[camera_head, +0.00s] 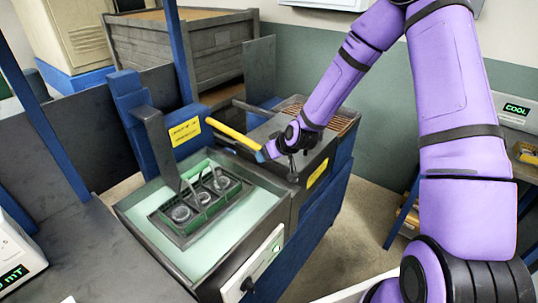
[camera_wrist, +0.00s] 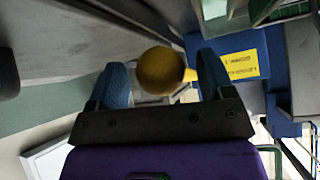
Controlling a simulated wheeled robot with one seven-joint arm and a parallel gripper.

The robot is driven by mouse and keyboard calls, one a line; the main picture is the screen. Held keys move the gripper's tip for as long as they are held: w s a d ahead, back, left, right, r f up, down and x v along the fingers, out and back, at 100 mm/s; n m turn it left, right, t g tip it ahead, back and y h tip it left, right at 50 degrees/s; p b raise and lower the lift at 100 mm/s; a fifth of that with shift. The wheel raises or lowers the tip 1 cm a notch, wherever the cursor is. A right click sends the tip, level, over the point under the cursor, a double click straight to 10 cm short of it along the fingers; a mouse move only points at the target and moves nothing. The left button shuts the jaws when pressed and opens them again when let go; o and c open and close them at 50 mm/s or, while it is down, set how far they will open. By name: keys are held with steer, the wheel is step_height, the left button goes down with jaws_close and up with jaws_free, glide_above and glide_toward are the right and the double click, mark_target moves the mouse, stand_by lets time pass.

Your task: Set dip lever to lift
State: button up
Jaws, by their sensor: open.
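A yellow lever bar (camera_head: 232,135) slants out from beside the blue post, over the edge of the tank, in the head view. Its near end meets my gripper (camera_head: 267,153). In the wrist view the round yellow end of the bar (camera_wrist: 160,70) sits between the two blue fingertips of my gripper (camera_wrist: 161,82). The fingers are open, with a gap at the left finger; the right finger is close to the bar, and I cannot tell whether it touches. A dark basket (camera_head: 165,218) with several round parts is low in the pale green tank (camera_head: 136,204).
A blue post (camera_head: 140,140) with a yellow label (camera_head: 184,131) stands behind the tank. A white panel (camera_head: 262,260) is on the tank's front. A grey crate (camera_head: 170,50) is behind; open floor (camera_head: 345,240) lies right.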

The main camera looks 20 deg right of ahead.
steer(key=v, duration=0.9)
steer(key=shift+s+r, duration=0.15)
steer(key=shift+c, duration=0.4)
